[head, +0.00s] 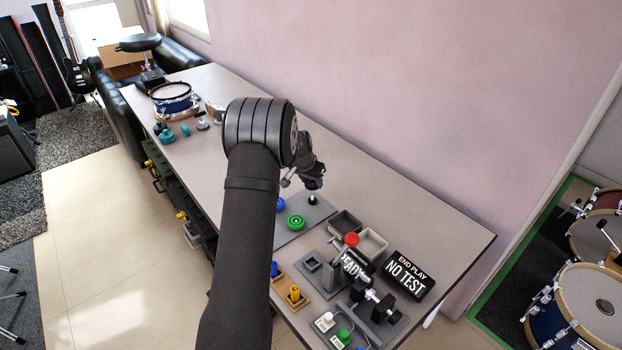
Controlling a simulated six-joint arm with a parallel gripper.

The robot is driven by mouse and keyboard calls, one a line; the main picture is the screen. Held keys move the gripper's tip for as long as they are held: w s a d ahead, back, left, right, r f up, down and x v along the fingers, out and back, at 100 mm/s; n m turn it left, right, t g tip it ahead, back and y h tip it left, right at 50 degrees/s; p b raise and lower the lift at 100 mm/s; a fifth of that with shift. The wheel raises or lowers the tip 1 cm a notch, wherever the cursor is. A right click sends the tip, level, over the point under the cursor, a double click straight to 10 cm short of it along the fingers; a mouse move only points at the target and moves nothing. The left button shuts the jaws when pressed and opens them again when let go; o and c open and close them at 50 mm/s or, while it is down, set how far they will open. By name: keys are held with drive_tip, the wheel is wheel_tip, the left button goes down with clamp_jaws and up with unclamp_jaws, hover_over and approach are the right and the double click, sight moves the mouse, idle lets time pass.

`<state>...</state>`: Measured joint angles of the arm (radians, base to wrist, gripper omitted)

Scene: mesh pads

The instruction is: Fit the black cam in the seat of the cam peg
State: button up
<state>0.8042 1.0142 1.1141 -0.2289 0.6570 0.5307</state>
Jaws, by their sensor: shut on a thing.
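My gripper (314,183) points down over the grey pad, just above a small dark peg with a pale top (312,200). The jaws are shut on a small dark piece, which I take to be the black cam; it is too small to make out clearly. A green round part (296,222) and a blue part (280,204) are on the same grey pad (318,213), left of the gripper. I cannot tell for sure which of these is the cam peg, and its seat does not show clearly. My arm hides part of the pad's left side.
Two open bins, dark (345,221) and pale (384,243), stand right of the pad, with a red knob (352,239) near them. A black sign (408,275), fixtures and yellow (294,293) and blue pegs crowd the near end.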

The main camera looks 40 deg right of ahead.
sight(311, 201)
drive_tip(key=shift+f, duration=3.25)
drive_tip(key=o, duration=1.1)
drive_tip(key=shift+c, duration=0.2)
drive_tip(key=v, duration=1.7)
drive_tip(key=shift+r, duration=0.2)
drive_tip(key=shift+f, duration=0.15)
drive_tip(key=x, duration=1.7)
drive_tip(key=shift+f, duration=0.1)
